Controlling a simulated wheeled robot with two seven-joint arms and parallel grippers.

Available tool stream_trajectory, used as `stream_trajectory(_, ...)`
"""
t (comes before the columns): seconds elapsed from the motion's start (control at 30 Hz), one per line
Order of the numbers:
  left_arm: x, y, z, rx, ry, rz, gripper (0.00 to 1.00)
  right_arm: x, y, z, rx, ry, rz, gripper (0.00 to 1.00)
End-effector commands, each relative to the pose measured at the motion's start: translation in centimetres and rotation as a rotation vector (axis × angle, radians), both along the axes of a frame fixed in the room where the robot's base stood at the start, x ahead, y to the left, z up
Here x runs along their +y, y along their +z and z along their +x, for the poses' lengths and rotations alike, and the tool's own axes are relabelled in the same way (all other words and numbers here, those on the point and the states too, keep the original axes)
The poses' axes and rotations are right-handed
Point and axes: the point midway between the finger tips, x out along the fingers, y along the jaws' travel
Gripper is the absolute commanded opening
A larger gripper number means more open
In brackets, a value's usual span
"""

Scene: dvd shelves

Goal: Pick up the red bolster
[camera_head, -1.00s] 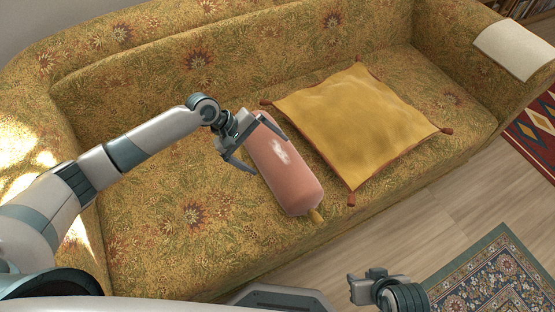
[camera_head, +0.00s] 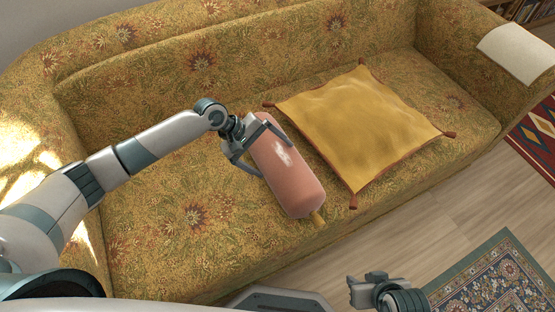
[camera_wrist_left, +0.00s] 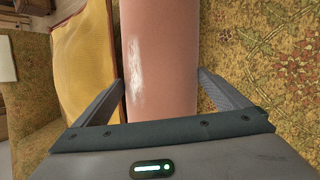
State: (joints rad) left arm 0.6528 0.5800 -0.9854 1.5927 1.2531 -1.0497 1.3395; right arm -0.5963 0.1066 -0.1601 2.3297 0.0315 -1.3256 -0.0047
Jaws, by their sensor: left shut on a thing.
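The red bolster (camera_head: 291,182) is a pinkish-red cylinder with a pale shiny patch and a yellowish tip at its near end. It lies at a slant over the sofa seat, left of the yellow cushion. My left gripper (camera_head: 256,153) has its fingers on either side of the bolster near its far end and is shut on it. In the left wrist view the bolster (camera_wrist_left: 160,60) runs between the two fingers. I cannot tell whether it is clear of the seat. My right gripper (camera_head: 364,290) is at the bottom edge, away from the bolster; its jaw opening is unclear.
A yellow cushion (camera_head: 360,125) with red corner tassels lies on the patterned sofa (camera_head: 160,225), close to the bolster's right side. A pale cloth (camera_head: 515,53) hangs over the right armrest. A patterned rug (camera_head: 490,280) lies on the wooden floor.

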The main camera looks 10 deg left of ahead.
Motion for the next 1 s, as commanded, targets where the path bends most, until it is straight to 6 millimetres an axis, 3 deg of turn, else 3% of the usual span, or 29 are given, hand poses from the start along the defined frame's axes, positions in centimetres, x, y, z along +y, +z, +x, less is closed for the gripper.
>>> stream_trajectory(0.27, 0.0, 0.9, 0.1, -0.003, 0.001, -0.002, 0.62, -0.1, 0.3, 0.3, -0.002, 0.000, -0.003, 0.31)
stream_trajectory(0.53, 0.0, 4.7, 0.1, -0.006, 0.000, -0.003, 0.62, -0.7, 0.4, -0.6, 0.041, -0.005, -0.023, 0.31)
stream_trajectory(1.0, -5.9, 9.5, 6.8, -0.003, 0.000, -0.003, 0.62, -1.0, 0.0, -0.8, 0.052, -0.009, -0.028, 0.31)
